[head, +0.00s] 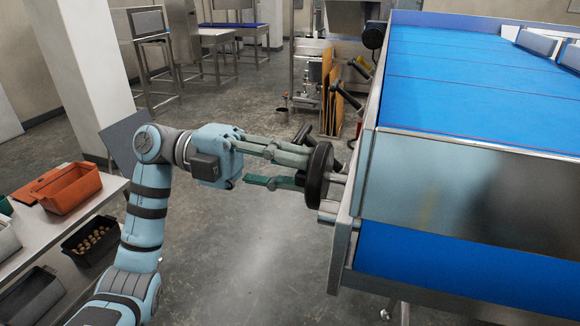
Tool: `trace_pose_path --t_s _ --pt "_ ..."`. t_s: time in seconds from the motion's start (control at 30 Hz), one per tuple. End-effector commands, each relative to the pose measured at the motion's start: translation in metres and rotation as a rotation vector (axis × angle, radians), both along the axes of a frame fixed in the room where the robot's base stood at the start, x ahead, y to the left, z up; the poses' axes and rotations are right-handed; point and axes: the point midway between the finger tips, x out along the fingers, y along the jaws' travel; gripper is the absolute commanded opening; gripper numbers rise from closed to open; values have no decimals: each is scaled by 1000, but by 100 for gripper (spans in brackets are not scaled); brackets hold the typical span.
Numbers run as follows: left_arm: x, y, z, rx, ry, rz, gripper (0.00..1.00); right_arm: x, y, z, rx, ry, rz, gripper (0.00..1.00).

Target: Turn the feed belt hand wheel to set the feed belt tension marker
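The feed belt hand wheel (319,176) is a dark wheel seen nearly edge-on, on a metal shaft at the left side of the conveyor. A black knob (302,134) shows at its upper left. My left gripper (303,172) reaches in from the left with its teal fingers spread apart, one above the other. Their tips are at the near face of the wheel; I cannot tell whether they touch it. I cannot make out a tension marker. My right gripper is out of view.
The blue feed belt (460,85) and its steel frame (365,170) fill the right side. A shelf at the left holds an orange bin (66,187) and a black bin of brown items (92,240). Open grey floor (255,265) lies between them.

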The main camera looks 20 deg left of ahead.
Motion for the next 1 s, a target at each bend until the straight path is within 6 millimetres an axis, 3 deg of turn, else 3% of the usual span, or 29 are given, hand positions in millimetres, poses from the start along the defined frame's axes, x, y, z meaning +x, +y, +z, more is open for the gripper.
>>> trace_pose_path --t_s 0.03,0.1,0.57,1.0 --pt "0 0 0 0 0 0 11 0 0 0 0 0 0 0" --pt "0 0 0 0 0 0 0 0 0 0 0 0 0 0" --pt "0 0 -1 -3 -60 -1 0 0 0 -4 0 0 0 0" --pt "0 0 -3 -25 -387 -1 0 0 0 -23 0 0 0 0"
